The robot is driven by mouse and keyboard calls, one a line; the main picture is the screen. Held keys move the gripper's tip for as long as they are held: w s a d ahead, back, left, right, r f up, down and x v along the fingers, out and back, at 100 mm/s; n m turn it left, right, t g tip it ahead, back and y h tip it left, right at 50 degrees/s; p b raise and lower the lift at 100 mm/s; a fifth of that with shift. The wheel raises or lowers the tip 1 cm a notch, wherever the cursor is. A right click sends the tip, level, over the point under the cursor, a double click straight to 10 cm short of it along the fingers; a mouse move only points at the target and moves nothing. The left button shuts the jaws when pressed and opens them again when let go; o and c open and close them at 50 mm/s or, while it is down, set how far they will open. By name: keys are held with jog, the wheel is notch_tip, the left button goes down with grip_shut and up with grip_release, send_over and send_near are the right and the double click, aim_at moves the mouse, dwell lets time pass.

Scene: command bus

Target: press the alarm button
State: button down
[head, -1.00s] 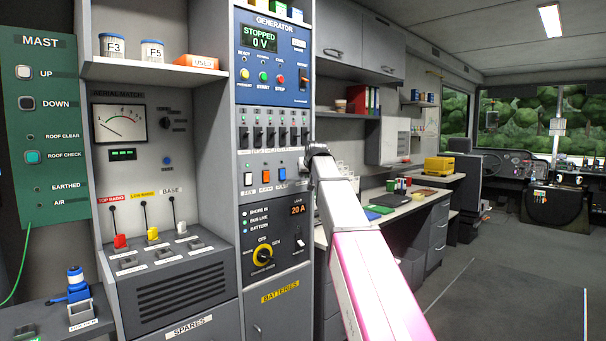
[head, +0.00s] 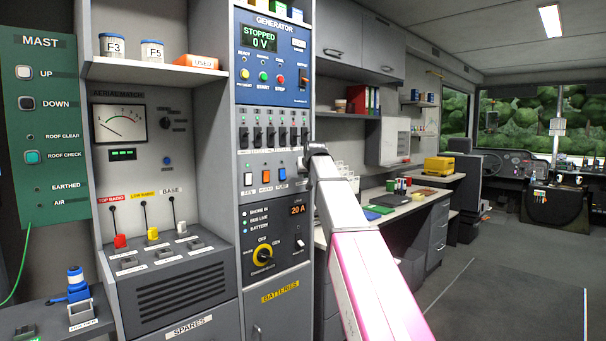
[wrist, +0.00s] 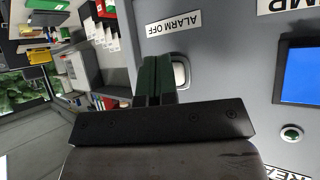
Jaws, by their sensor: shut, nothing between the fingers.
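In the wrist view, a pale button in a rounded light frame (wrist: 181,72) sits on a grey panel. An "ALARM OFF" label (wrist: 173,22), upside down in this view, is beside it. My gripper (wrist: 153,60) has its two dark green fingers shut together with nothing between them. The fingertips overlap the button's left edge in the picture and hide part of it. I cannot tell whether they touch it.
Open floor (head: 500,275) is at right.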

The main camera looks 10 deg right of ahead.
dwell(0.4)
jog(key=shift+s+d, duration=0.4)
jog(key=shift+s, duration=0.25)
jog(key=s+d, duration=0.1)
jog(key=s, duration=0.1)
jog(key=s+d, duration=0.2)
dwell(0.5)
dwell(0.5)
